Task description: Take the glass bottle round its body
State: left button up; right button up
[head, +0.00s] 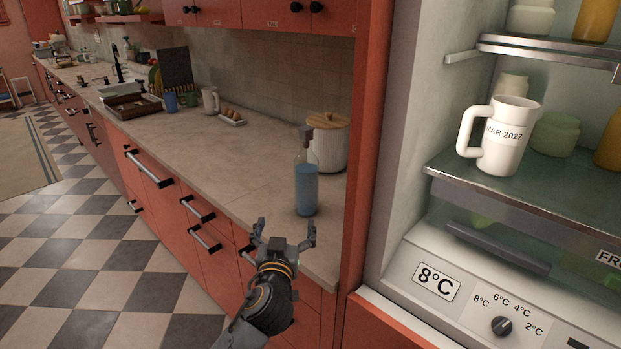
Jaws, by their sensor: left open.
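The glass bottle (306,189) stands upright on the counter near its front right end. It is clear with blue contents and a dark grey top. My left gripper (285,230) is open and empty, in front of the bottle and slightly lower in the head view. Its two fingers are spread and point toward the counter. The right fingertip shows just below the bottle's base in the picture; I cannot tell the exact gap. My right gripper is not in view.
A white ribbed canister (330,148) with a wooden lid stands close behind the bottle. The open fridge at right holds a white mug (498,137) on a glass shelf. The counter (235,165) left of the bottle is clear.

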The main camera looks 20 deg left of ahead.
aim_at(305, 164)
jog(key=i+j, duration=0.25)
jog(key=i, duration=0.2)
jog(key=i+j, duration=0.25)
jog(key=i, duration=0.2)
jog(key=i+l+z, duration=0.05)
